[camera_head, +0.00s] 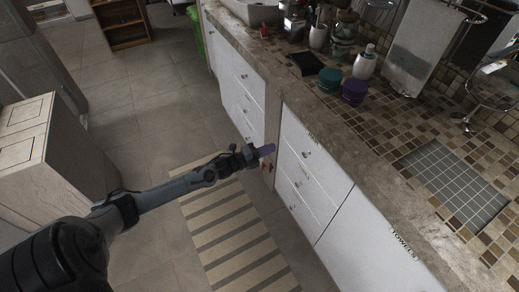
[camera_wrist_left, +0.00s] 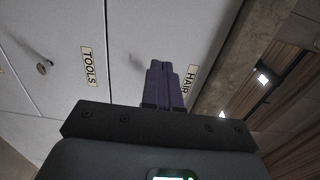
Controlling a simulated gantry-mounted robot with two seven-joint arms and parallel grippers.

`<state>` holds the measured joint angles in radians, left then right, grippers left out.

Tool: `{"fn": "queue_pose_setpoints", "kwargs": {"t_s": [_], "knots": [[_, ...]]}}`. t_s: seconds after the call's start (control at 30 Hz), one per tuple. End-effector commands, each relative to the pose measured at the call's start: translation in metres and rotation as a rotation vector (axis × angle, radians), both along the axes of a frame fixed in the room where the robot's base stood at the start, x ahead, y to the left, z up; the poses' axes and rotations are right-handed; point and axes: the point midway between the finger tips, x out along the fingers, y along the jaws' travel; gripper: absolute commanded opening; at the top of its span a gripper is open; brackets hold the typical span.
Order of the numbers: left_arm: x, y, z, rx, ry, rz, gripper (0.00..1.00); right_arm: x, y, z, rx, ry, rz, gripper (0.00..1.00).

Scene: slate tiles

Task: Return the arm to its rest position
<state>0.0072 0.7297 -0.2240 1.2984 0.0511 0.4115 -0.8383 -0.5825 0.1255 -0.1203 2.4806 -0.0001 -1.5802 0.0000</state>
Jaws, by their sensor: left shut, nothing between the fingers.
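My left arm reaches in from the lower left of the head view. Its gripper (camera_head: 265,151), with purple fingers, is in front of the white cabinet (camera_head: 313,155), below the counter's front edge. In the left wrist view the purple fingers (camera_wrist_left: 166,70) are together, with nothing between them. Behind them are white cabinet fronts with the labels "TOOLS" (camera_wrist_left: 88,67) and "HAIR" (camera_wrist_left: 188,80). I cannot tell whether the fingertips touch the cabinet. My right gripper does not show.
The stone counter (camera_head: 375,185) runs along the right side, holding a teal jar (camera_head: 329,81), a purple jar (camera_head: 354,91) and a pump bottle (camera_head: 365,63). A striped rug (camera_head: 232,232) lies on the tiled floor. A wooden cabinet (camera_head: 60,190) stands at the left. Open floor lies between.

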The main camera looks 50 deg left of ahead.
Motion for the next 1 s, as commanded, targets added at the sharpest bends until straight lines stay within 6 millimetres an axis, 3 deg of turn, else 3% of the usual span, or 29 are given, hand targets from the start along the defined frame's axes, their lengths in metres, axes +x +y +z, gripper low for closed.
{"fn": "queue_pose_setpoints", "kwargs": {"t_s": [0.13,0.4,0.57,0.67,0.77,0.9,1.0], "knots": [[-0.020,0.004,0.000,0.000,0.003,-0.001,0.00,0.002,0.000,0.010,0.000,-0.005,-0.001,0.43],[-0.038,0.007,-0.001,0.000,0.008,-0.002,0.00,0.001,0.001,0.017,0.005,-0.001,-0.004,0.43],[-0.062,-0.007,-0.020,-0.041,0.060,0.003,0.00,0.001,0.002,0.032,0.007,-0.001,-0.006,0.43],[-0.084,-0.041,-0.026,-0.112,0.082,-0.007,0.00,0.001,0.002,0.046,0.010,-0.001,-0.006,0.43],[-0.103,-0.089,-0.016,-0.205,0.094,-0.018,0.00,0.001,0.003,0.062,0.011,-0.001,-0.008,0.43],[-0.129,-0.162,0.012,-0.400,0.216,0.050,0.00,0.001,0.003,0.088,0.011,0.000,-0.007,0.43],[-0.143,-0.196,0.032,-0.541,0.344,0.129,0.00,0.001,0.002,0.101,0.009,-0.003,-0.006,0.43]]}}
